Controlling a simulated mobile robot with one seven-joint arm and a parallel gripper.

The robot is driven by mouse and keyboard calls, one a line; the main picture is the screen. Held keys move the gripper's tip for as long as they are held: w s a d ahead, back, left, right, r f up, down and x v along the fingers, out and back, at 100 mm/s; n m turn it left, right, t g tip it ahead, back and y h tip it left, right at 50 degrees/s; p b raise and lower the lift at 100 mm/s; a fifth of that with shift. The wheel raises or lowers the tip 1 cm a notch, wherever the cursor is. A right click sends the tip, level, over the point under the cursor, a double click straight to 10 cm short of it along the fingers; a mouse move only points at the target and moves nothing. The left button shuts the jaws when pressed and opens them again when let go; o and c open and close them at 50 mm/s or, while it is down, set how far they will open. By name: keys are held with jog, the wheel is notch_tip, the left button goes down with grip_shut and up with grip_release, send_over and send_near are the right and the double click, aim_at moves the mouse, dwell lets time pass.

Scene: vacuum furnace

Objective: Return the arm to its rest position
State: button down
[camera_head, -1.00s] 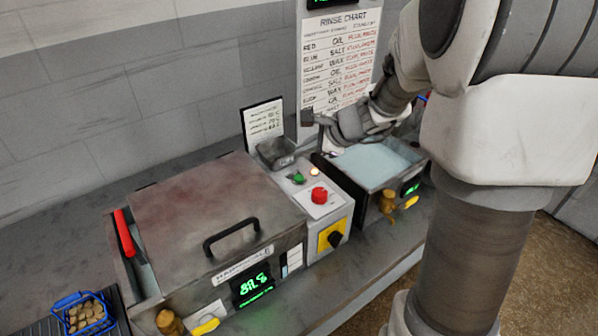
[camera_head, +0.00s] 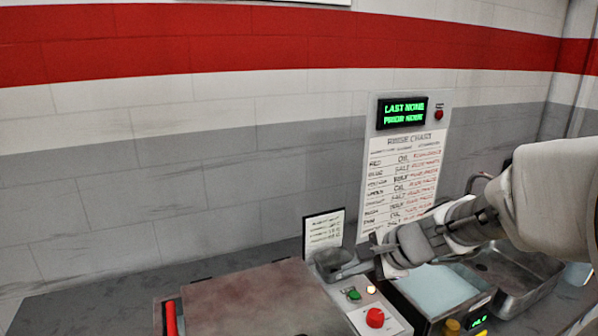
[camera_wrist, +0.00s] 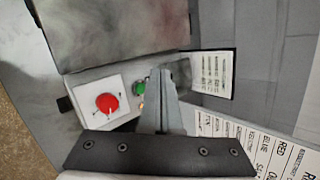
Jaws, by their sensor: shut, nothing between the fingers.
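My arm (camera_head: 555,195) reaches in from the right in the head view. My gripper (camera_head: 343,272) points left above the control panel, in front of the rinse chart. In the wrist view my gripper (camera_wrist: 163,75) shows its grey fingers together, with nothing between them. The fingers overlap the panel's edge near a green button (camera_wrist: 140,88); whether they touch anything cannot be told.
The panel has a red button (camera_head: 375,317). The rinse chart (camera_head: 402,175) is behind my wrist. A lidded tank (camera_head: 255,305), blue-topped bath (camera_head: 437,288) and metal sink (camera_head: 515,275) line the bench.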

jog(key=s+d+r+n+h, duration=0.1)
jog(key=s+r+n+h, duration=0.1)
jog(key=s+n, duration=0.5)
jog(key=s+d+r+n+g+h, duration=0.1)
jog(key=s+r+n+h, duration=0.2)
jog(key=s+n, duration=0.5)
jog(key=shift+s+d+h, duration=0.25)
jog(key=shift+s+h, duration=0.05)
jog(key=shift+s, duration=2.8)
dwell(3.4)
